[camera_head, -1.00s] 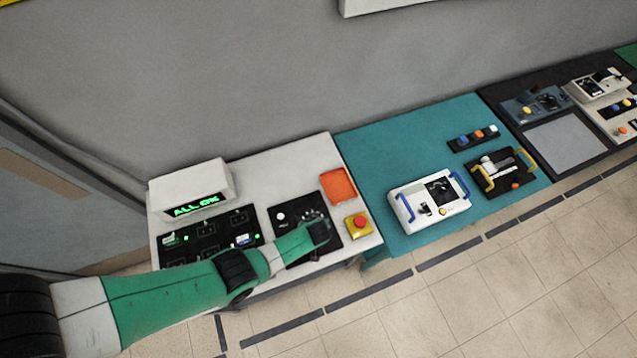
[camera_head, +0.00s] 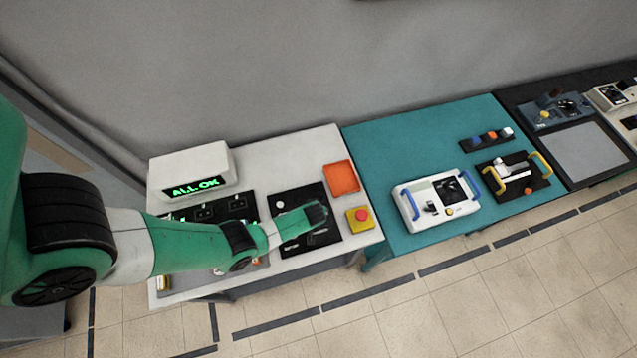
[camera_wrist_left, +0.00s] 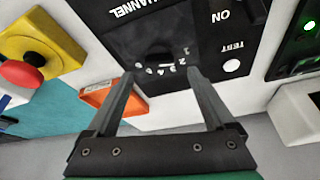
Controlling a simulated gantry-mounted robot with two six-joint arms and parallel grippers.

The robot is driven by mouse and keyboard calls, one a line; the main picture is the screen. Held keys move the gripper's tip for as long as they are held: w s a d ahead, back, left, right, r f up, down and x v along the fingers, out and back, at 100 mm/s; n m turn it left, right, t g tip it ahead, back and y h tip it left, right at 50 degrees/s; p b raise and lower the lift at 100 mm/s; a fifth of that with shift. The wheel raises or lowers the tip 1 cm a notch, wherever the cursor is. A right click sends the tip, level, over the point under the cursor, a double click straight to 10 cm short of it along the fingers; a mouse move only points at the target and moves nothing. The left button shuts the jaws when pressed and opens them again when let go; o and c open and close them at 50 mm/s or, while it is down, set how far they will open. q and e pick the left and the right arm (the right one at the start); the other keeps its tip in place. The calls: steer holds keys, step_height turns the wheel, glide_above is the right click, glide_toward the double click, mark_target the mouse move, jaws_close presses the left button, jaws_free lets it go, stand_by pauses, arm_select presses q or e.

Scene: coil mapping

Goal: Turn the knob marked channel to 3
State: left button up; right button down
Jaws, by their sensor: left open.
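The black control panel (camera_head: 286,199) lies on the white table, partly covered by my left arm. In the left wrist view the panel (camera_wrist_left: 200,45) shows the words CHANNEL, ON and TEST upside down. The dark channel knob (camera_wrist_left: 158,48) sits between them above small white dial marks; its pointer is too dark to read. My left gripper (camera_head: 318,214) is over the panel's right part and hides the knob in the head view. In the wrist view its fingers (camera_wrist_left: 163,82) are open and apart, below the knob in the picture. Contact cannot be told. My right gripper is not in view.
A red button on a yellow box (camera_head: 361,218) and an orange tray (camera_head: 341,178) stand close right of the panel. A white display (camera_head: 190,175) reads ALL OK. A teal table (camera_head: 400,155) with other devices lies further right.

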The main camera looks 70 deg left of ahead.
arm_select(q)
steer(key=b+x, duration=0.2)
steer(key=x, duration=0.2)
steer(key=shift+r, duration=0.1)
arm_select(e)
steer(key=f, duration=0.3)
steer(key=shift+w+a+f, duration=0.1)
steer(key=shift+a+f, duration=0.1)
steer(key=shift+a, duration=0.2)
arm_select(q)
steer(key=shift+d, duration=0.1)
steer(key=shift+c, duration=0.4)
steer(key=c, duration=1.3)
